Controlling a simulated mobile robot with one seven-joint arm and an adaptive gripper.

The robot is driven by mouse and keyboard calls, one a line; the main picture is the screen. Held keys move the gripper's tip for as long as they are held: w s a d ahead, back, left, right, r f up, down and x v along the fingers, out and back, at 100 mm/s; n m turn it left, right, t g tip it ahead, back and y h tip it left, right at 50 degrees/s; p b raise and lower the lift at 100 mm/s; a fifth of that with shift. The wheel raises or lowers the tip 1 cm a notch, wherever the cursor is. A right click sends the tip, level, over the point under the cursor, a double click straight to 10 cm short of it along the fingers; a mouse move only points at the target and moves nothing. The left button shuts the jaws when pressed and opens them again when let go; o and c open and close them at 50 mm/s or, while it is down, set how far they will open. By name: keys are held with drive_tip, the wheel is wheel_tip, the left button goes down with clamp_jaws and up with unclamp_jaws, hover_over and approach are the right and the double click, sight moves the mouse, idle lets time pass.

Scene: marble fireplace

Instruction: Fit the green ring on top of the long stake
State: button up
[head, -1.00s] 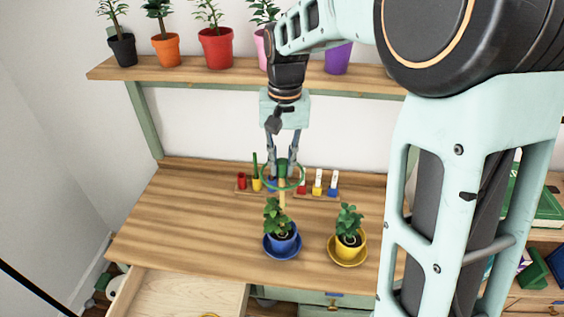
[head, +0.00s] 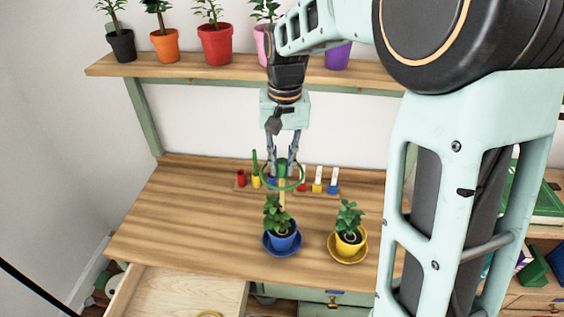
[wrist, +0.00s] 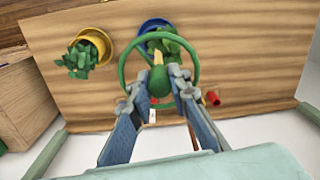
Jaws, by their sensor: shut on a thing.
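My gripper (head: 283,172) is shut on the green ring (head: 302,182), holding it by a dark green knob. The ring is a thin hoop, also seen in the wrist view (wrist: 122,68), beyond the fingertips. The long stake (head: 282,199) is pale wood and stands upright among the leaves of the plant in the blue pot (head: 283,241). In the wrist view the stake's tip (wrist: 158,59) shows inside the hoop's outline, close to the knob. I cannot tell whether the hoop is around the stake or above it.
A plant in a yellow pot (head: 349,241) stands to the right on the desk (head: 180,215). A shelf (head: 200,75) with potted plants runs above. An open drawer (head: 180,292) is at front left. The desk's left side is clear.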

drive_tip(key=shift+f+b, duration=0.45)
drive_tip(key=shift+f, duration=0.4)
idle(0.3)
drive_tip(key=o, duration=0.9)
wheel_tip(320, 180, up, 12)
drive_tip(key=shift+d, duration=0.15)
